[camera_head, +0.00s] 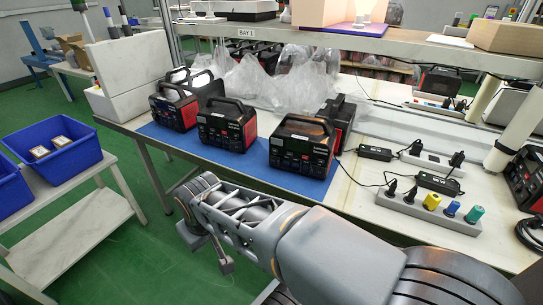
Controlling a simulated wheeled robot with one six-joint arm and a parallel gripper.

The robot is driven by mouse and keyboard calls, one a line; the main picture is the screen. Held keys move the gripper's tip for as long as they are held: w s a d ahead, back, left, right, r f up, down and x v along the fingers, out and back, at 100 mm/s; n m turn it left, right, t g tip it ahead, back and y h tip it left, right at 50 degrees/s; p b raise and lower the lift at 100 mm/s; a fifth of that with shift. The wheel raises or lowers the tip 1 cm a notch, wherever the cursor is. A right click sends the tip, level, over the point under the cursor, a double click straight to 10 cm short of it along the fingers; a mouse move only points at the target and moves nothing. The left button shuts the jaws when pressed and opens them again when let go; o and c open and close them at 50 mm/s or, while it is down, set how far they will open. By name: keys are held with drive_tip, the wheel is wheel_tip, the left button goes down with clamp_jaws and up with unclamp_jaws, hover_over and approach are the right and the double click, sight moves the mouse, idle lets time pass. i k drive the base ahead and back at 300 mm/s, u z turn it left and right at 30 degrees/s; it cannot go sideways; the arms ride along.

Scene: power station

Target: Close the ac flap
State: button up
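Several black-and-red power stations stand on a blue mat (247,165) on the bench. The nearest power station (302,148) is at the mat's right, another power station (228,126) is left of it, and a third (173,107) is farther left. Each has a top handle and a front panel with sockets. I cannot make out an AC flap or whether one is open. My arm reaches in from the lower right, and my gripper (226,264) is at its far end, low in front of the bench and apart from the power stations. Its fingers are too unclear to read.
A grey power strip (428,211) with coloured plugs and black adapters (437,184) with cables lie right of the mat. Clear plastic bags (255,80) lie behind. A shelf (400,42) overhangs the bench. Blue bins (55,148) stand on a side table at left. Green floor is open between.

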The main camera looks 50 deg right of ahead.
sight(233, 147)
drive_tip(key=z, duration=0.3)
drive_tip(key=k, duration=0.45)
drive_tip(key=u, duration=0.75)
drive_tip(key=i, duration=1.55)
drive_tip(key=z, duration=0.55)
